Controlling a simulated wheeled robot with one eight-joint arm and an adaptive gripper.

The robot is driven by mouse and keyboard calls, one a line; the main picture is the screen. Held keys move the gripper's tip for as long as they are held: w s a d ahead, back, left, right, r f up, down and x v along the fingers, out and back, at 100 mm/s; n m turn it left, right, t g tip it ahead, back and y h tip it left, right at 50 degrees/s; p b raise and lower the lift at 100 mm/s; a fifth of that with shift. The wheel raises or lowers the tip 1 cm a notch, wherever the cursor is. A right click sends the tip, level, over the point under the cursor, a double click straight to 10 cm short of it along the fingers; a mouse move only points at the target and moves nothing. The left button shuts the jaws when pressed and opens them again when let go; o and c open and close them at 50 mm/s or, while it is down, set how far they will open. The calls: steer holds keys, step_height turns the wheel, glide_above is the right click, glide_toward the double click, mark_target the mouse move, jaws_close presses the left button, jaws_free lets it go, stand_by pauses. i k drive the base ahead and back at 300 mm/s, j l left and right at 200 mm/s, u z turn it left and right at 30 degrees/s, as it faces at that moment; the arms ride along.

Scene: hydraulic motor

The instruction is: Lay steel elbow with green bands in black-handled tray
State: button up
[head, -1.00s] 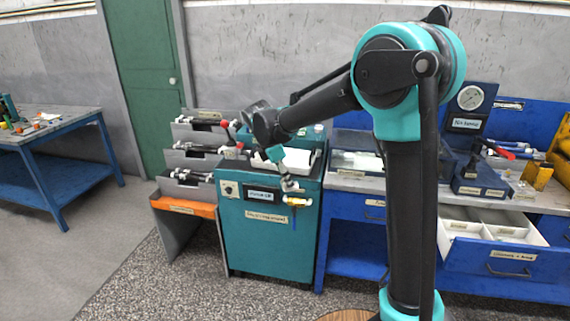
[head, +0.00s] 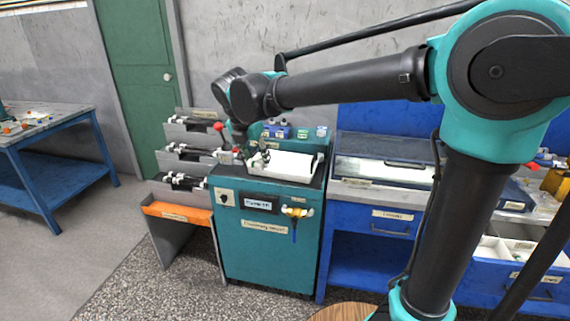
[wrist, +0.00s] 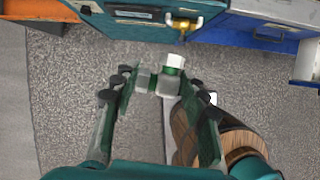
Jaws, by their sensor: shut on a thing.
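The steel elbow (wrist: 169,86) shows in the wrist view, grey with green bands near its two ends. My gripper (wrist: 160,81) is shut on it, with a finger on each side. In the head view my gripper (head: 257,158) hangs beside the left end of a white tray (head: 288,167) on the teal cabinet. The elbow is too small to make out clearly there.
The teal cabinet (head: 262,259) has a yellow valve (head: 296,212) on its front. A rack (head: 184,160) with grey bins and an orange shelf stands to its left. A blue workbench (head: 368,255) stands to its right. Open floor (wrist: 75,85) shows below my gripper.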

mark_target(272, 166)
steer(key=i, duration=1.1)
